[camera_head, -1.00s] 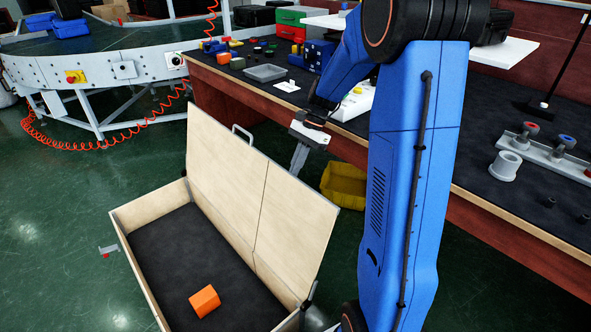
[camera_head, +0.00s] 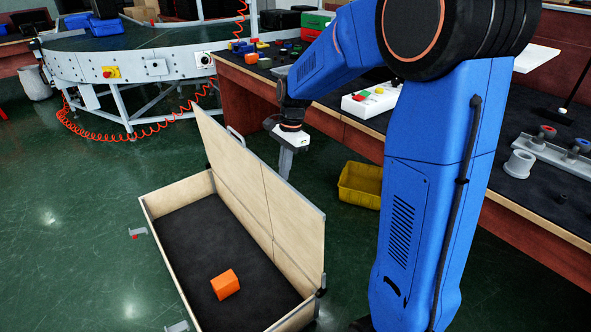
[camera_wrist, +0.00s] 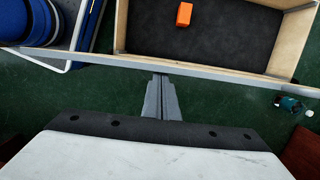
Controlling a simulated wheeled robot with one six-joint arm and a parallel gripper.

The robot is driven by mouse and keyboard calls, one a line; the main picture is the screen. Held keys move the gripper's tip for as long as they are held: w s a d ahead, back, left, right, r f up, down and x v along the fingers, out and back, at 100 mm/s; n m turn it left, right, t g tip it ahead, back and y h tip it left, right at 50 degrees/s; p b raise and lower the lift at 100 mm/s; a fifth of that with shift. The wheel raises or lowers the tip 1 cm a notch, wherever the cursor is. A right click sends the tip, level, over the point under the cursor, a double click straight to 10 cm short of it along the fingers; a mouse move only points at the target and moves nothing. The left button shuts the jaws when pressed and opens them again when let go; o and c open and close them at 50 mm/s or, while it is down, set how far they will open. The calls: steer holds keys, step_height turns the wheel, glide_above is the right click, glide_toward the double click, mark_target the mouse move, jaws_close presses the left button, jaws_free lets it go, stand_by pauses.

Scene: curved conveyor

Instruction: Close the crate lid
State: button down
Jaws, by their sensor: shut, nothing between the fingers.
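The wooden crate (camera_head: 180,197) stands on the floor with its dark inside showing; it also shows at the top of the wrist view (camera_wrist: 293,42). Its pale lid (camera_head: 262,200) is open and stands roughly upright along the crate's right side, with a handle (camera_head: 236,136) on its top edge. In the wrist view the lid shows nearly edge-on as a grey strip (camera_wrist: 225,75). My gripper (camera_head: 286,170) is shut and empty, pointing down on the outer side of the lid. Its fingertips (camera_wrist: 158,78) are close to the lid; I cannot tell whether they touch.
An orange block (camera_head: 225,284) lies inside the crate. A yellow bin (camera_head: 360,186) stands on the floor right of my gripper, beside the workbench (camera_head: 350,135). The curved conveyor (camera_head: 140,65) is behind.

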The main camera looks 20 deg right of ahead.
steer(key=s+a+f+t+h, duration=0.1)
steer(key=s+a+f+h, duration=0.15)
steer(key=a, duration=0.65)
steer(key=s+a+f+h, duration=0.2)
steer(key=s+a+f, duration=0.15)
steer(key=a, duration=0.55)
steer(key=s+a+f+t+h, duration=0.15)
steer(key=a+f, duration=0.25)
steer(key=a, duration=0.4)
steer(key=shift+g+h, duration=0.25)
steer(key=shift+h, duration=0.05)
steer(key=s+a+f, duration=0.1)
steer(key=a+f, duration=0.3)
steer(key=f, duration=0.4)
steer(key=s+a+f, duration=0.1)
steer(key=a+f, duration=0.4)
steer(key=f, duration=0.2)
steer(key=s+a+f, duration=0.2)
steer(key=a+f, duration=0.3)
steer(key=f, duration=0.3)
steer(key=shift+a+f, duration=0.2)
steer(key=shift+f, duration=0.1)
steer(key=shift+a+f, duration=0.15)
steer(key=shift+f, duration=0.75)
steer(key=shift+r, duration=0.1)
